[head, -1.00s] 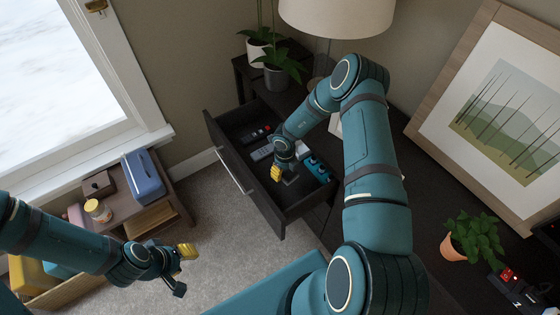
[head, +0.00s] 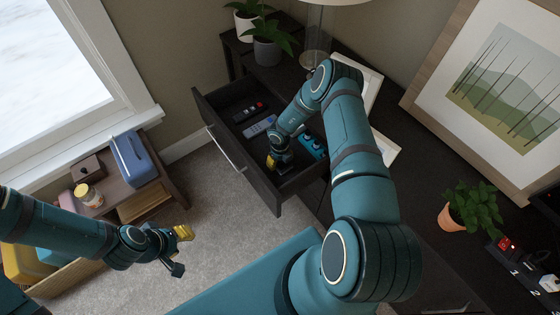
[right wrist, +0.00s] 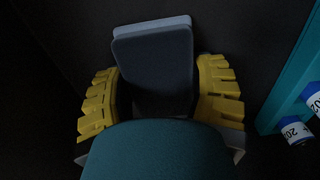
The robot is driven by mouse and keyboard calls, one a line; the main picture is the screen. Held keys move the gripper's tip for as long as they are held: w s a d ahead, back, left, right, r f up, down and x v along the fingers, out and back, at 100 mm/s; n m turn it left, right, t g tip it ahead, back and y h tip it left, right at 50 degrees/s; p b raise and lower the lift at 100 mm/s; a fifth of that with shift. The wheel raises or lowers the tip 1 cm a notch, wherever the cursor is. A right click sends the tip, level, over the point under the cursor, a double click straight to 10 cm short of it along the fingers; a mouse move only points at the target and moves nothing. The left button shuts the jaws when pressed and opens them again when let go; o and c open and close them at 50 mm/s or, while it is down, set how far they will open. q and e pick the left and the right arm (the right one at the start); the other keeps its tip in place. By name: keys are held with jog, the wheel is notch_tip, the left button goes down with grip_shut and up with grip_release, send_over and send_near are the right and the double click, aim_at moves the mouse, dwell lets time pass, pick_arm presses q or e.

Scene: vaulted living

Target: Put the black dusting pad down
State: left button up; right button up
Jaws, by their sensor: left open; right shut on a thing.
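The black dusting pad (right wrist: 155,68) shows in the right wrist view as a dark flat block with a paler grey edge at its top. It stands between the two yellow fingers of my right gripper (right wrist: 160,95), which is shut on it. In the head view my right gripper (head: 279,160) is down inside the open drawer (head: 262,188), near its front right part; the pad is mostly hidden there. I cannot tell whether the pad touches the drawer floor. My left gripper (head: 181,250) is open and empty above the carpet.
In the drawer lie a dark remote (head: 246,112), a grey-blue remote (head: 259,126) and a teal holder (head: 313,146) close to my right gripper. A low side table (head: 165,178) with a blue toaster-like box (head: 135,158) stands left. Carpet between is clear.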

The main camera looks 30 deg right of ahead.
jog(key=shift+r, duration=0.1)
jog(key=shift+f, duration=0.25)
jog(key=o, duration=1.1)
jog(key=shift+o, duration=0.2)
jog(key=shift+r, duration=0.1)
